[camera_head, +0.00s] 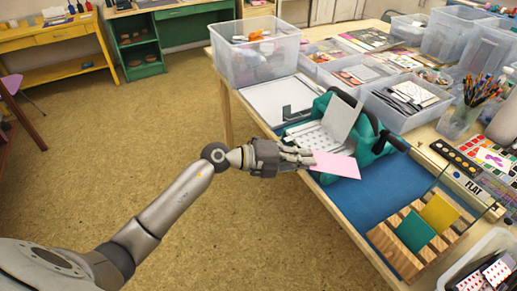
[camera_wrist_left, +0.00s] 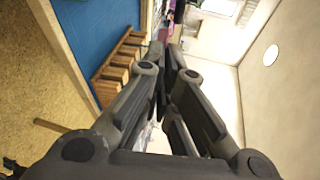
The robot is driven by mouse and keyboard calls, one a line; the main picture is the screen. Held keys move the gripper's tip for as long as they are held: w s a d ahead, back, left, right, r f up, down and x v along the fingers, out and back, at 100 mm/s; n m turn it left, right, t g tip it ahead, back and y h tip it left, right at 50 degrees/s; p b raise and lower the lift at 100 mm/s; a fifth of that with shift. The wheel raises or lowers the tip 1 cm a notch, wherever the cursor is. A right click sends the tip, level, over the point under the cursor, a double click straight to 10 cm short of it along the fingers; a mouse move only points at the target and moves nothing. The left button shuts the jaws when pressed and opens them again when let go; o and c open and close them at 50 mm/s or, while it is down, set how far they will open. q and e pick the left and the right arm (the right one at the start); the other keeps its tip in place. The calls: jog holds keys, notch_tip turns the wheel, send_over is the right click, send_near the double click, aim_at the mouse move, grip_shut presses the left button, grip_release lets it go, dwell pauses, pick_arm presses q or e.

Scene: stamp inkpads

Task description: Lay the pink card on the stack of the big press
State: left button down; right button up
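The pink card (camera_head: 337,164) is held by one edge in my left gripper (camera_head: 306,157), whose fingers are shut on it. The card juts out to the right, above the table edge and in front of the big press. The big press (camera_head: 378,143) is teal with dark handles and stands on the table just beyond the card. A pale slotted plate (camera_head: 312,138) and a light grey tilted sheet (camera_head: 343,118) show on it; I cannot make out a stack clearly. In the left wrist view the fingers (camera_wrist_left: 168,62) are close together, and the card cannot be told there. My right gripper is not in view.
A blue mat (camera_head: 350,200) covers the near table. A wooden rack (camera_head: 397,253) holds a green card (camera_head: 415,230) and a yellow card (camera_head: 439,214). Clear bins (camera_head: 256,64) stand behind and left of the press. A brush jar (camera_head: 458,121) stands at right.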

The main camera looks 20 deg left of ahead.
pick_arm(q)
jog(key=w+a+f+n+t+y, duration=0.1)
jog(key=a+n+t+y, duration=0.2)
jog(key=a, duration=0.4)
jog(key=w+a+f+n+t+y+b, duration=0.1)
jog(key=w+a+f+n+t+y, duration=0.1)
jog(key=a+n+t, duration=0.2)
jog(key=a, duration=0.3)
jog(key=shift+t+y, duration=0.3)
jog(key=shift+y, duration=0.1)
jog(key=shift+a+f, duration=0.1)
jog(key=w+d+f, duration=0.2)
jog(key=w+d, duration=0.4)
jog(key=w, duration=0.1)
jog(key=shift+w, duration=0.3)
